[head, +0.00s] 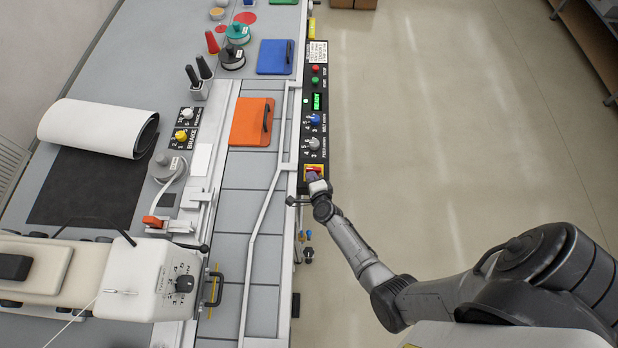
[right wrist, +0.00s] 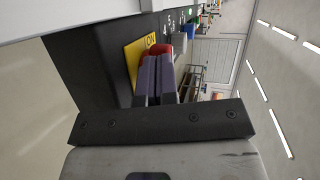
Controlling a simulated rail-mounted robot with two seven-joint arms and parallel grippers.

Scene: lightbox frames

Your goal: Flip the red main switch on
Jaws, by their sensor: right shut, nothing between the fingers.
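The red main switch (head: 313,169) sits on a yellow plate at the near end of the black control panel (head: 306,132). In the right wrist view the red switch (right wrist: 165,49) shows just beyond my fingertips, beside the yellow plate (right wrist: 136,56) with the letters ON. My right gripper (head: 314,177) is right at the switch, and in the right wrist view its dark fingers (right wrist: 156,76) are closed together with nothing between them. The fingers hide part of the switch. I cannot tell whether they touch it. My left gripper is out of view.
The panel's display (head: 317,101) glows green with READY. A blue knob (head: 314,119) and a grey knob (head: 314,143) sit beyond the switch. A white machine head (head: 150,280), an orange board (head: 250,122) and a blue board (head: 274,57) are left. Open floor lies right.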

